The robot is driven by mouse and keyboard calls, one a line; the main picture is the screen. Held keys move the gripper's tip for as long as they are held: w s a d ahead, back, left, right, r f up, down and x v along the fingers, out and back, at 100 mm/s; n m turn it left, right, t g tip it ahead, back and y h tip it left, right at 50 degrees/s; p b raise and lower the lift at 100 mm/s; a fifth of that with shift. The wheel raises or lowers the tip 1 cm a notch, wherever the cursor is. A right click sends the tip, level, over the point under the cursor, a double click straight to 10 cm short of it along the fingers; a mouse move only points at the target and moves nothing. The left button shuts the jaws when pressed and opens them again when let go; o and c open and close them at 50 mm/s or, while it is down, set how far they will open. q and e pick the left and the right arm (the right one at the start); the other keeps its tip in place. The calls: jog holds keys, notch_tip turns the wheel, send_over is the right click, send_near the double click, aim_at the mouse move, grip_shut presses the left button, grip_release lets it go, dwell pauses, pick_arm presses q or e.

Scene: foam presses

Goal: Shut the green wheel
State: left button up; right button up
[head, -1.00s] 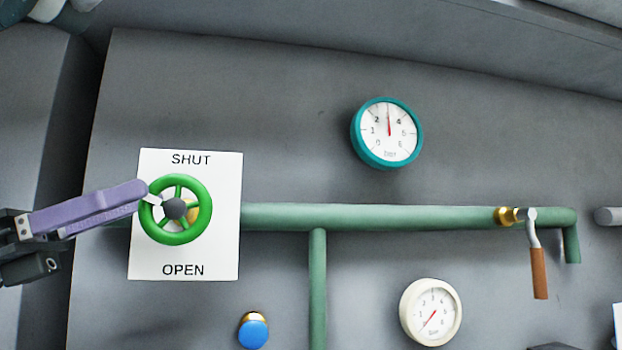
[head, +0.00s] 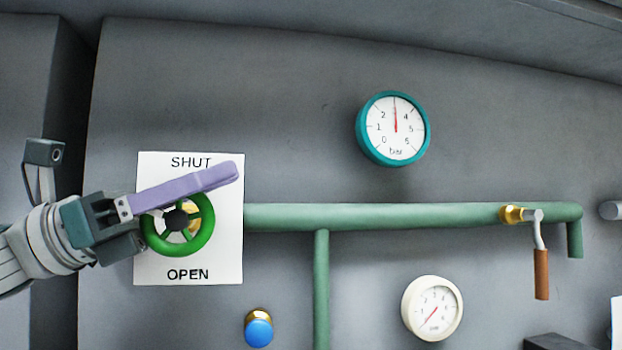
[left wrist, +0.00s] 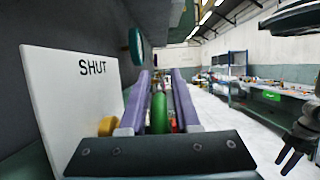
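The green wheel (head: 206,236) has spokes and a dark hub (head: 177,219). It stands in front of a white plate (head: 215,270) marked SHUT at the top and OPEN at the bottom. My left gripper (head: 228,172) has purple fingers that reach across the wheel's upper part from the left and hide it there. In the left wrist view, the green rim (left wrist: 159,113) lies between the two fingers, which stand apart with gaps beside it. My right gripper (left wrist: 288,160), dark, hangs far off at the right of the left wrist view, its prongs apart.
A green pipe (head: 400,215) runs right from the plate to a valve with a brown-handled lever (head: 541,270). A teal gauge (head: 394,128), a white gauge (head: 432,308) and a blue knob (head: 258,332) are on the grey panel. Workbenches (left wrist: 265,105) stand far behind.

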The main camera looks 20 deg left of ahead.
aim_at(215, 222)
pick_arm(q)
grip_shut()
jog(key=shift+g, duration=0.3)
jog(key=shift+w+d+f+g+y+p, duration=0.1)
jog(key=shift+d+g+y+p, duration=0.1)
jog(key=shift+y, duration=0.3)
jog(key=shift+w+d+f+g+y+p, duration=0.1)
jog(key=shift+y+p, duration=0.05)
jog(key=shift+y, duration=0.35)
jog(key=shift+w+d+f+g+y+p, duration=0.15)
jog(key=shift+f+g+y+p, duration=0.7)
jog(key=shift+y+p, duration=0.85)
jog(key=shift+w+d+f+g+y+p, duration=0.15)
jog(key=shift+f+g+y+p, duration=0.45)
jog(key=shift+g+y+p, duration=0.85)
jog(key=shift+w+d+f+g+y+p, duration=0.15)
jog(key=shift+f+g+y+p, duration=0.55)
jog(key=shift+y+p, duration=1.25)
jog(key=shift+s+f+p, duration=0.15)
jog(key=shift+f+p, duration=0.05)
jog(key=shift+p, duration=0.25)
